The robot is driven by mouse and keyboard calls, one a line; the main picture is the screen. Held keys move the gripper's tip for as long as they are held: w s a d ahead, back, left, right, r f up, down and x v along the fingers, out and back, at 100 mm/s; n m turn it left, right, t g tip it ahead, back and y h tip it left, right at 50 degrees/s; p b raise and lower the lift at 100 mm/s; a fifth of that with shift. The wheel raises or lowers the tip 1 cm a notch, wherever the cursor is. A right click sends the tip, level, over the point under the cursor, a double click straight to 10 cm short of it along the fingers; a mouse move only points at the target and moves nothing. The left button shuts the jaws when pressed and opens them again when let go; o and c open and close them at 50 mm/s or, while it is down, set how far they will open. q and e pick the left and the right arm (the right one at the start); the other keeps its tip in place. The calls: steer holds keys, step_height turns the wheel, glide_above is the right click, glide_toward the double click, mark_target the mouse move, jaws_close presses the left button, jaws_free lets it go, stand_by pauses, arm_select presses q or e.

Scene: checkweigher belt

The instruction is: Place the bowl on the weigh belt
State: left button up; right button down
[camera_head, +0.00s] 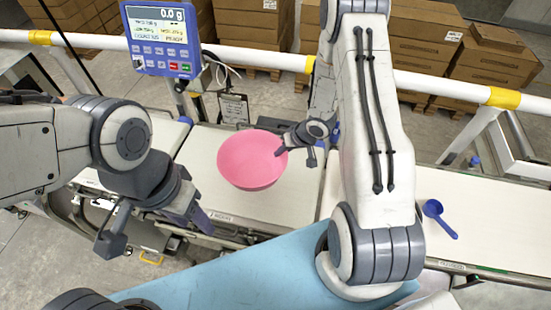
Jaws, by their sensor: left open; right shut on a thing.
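A round pink bowl (250,162) is upright over the middle white belt section (225,200), which is the weigh belt. I cannot tell whether its base touches the belt. My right gripper (294,153) is at the bowl's right rim and shut on it; the exact contact is small and partly hidden by the gripper. My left gripper (155,230) is open and empty, at the lower left, in front of the belts and apart from the bowl.
A blue display (162,38) on a post reads 0.0 g. A blue scoop (438,218) lies on the right belt (490,215). A white rail with yellow bands (270,57) and stacked cardboard boxes (425,45) stand behind. A light blue surface (250,275) is in front.

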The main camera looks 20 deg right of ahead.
mark_target(277, 160)
steer(key=shift+w+a+f, duration=0.45)
steer(key=shift+w+a, duration=0.05)
steer(key=shift+a, duration=0.1)
step_height(277, 160, down, 4)
steer(key=shift+r+p, duration=0.15)
steer(key=shift+p, duration=0.4)
steer(key=shift+f, duration=0.2)
steer(key=shift+f, duration=0.1)
steer(key=c, duration=1)
jaws_free()
